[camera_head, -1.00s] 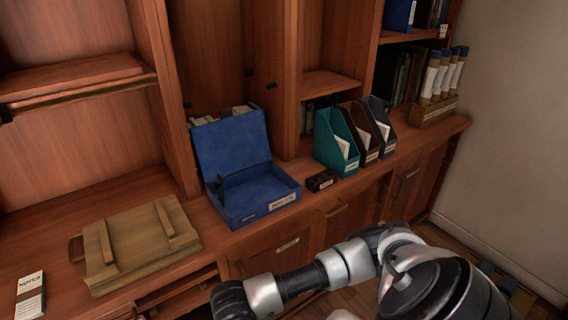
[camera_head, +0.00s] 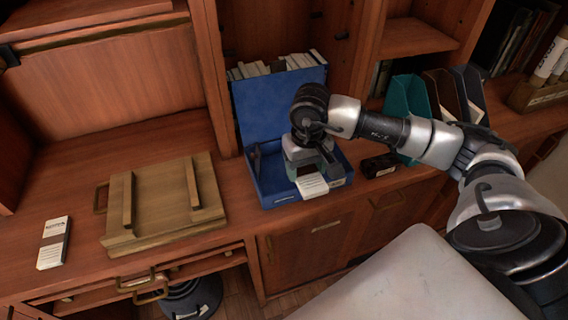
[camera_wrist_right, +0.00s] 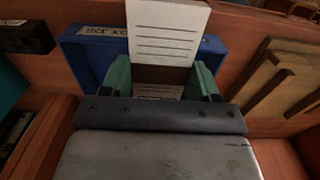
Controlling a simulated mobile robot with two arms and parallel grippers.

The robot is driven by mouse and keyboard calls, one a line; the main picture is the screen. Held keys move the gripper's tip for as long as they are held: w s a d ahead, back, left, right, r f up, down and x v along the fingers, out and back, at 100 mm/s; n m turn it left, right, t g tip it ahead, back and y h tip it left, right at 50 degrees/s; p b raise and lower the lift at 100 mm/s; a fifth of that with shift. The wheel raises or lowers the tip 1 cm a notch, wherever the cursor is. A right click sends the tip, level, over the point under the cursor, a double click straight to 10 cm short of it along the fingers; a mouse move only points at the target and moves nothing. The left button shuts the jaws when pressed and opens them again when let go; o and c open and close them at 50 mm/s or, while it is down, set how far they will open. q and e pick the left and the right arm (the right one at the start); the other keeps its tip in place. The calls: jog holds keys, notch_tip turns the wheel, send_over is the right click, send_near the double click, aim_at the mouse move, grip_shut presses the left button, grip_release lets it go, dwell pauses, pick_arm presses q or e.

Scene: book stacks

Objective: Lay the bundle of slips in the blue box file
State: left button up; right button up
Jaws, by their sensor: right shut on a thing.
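The blue box file (camera_head: 270,187) stands open on the counter, its lid raised at the back. My right gripper (camera_head: 311,172) is over the front right part of the box, shut on the bundle of slips (camera_head: 313,187), a white lined pack. In the right wrist view the bundle (camera_wrist_right: 166,35) sits between the green fingers of the gripper (camera_wrist_right: 162,78), with a brown band across it. The blue box file (camera_wrist_right: 90,58) shows behind and below it. Whether the bundle touches the box cannot be told. The arm hides part of the box's inside. My left gripper is not in view.
A wooden board with battens (camera_head: 160,203) and a white notes pack (camera_head: 53,243) lie to the left. A small dark block (camera_head: 379,165) is right of the box, near the teal magazine file (camera_head: 408,105). Upright slips or books (camera_head: 280,64) stand behind the lid.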

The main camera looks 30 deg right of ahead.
jog(key=w+f, duration=0.2)
jog(key=w, duration=0.1)
jog(key=w+d+f+p, duration=0.1)
jog(key=w, duration=0.2)
jog(key=w+f, duration=0.2)
jog(key=shift+w+d+f, duration=0.25)
jog(key=shift+w+d, duration=0.1)
jog(key=shift+w, duration=0.05)
jog(key=shift+w+d+f, duration=0.1)
jog(key=shift+w+f, duration=0.15)
jog(key=shift+w, duration=0.1)
notch_tip(320, 180, down, 4)
jog(key=shift+r+p, duration=0.1)
jog(key=shift+p, duration=0.6)
jog(key=shift+f, duration=0.25)
jog(key=o, duration=0.9)
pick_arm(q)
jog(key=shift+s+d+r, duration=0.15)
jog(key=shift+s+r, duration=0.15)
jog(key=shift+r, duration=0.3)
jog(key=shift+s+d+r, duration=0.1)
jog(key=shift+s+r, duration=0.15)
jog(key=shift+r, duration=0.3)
pick_arm(e)
jog(key=shift+r, duration=0.1)
